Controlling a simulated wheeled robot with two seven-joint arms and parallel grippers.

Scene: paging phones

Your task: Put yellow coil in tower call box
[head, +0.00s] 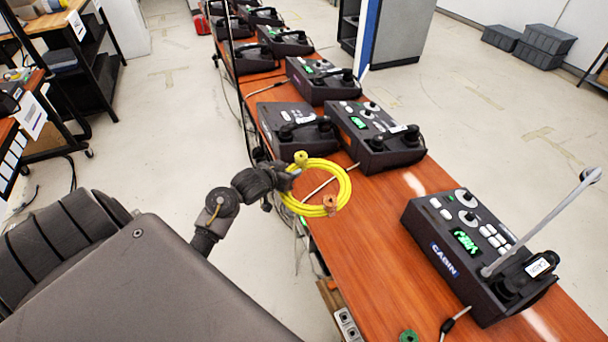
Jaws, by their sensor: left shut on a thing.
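The yellow coil (347,190) is a ring of several loops with a small yellow piece at its top and a brown-orange piece at its lower right. My left gripper (290,172) is shut on the coil's upper left side. It holds the coil over the left edge of the wooden table (420,265). The jaw tips are small and partly hidden by the coil. I cannot read a label that marks a tower call box. My right gripper is not in view.
A dark paging phone labelled CABIN (440,235) with a raised grey arm stands at the right. More paging phones (375,140) line the table toward the back. A small green ring (408,336) lies near the front. Bare table separates the CABIN phone from the others.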

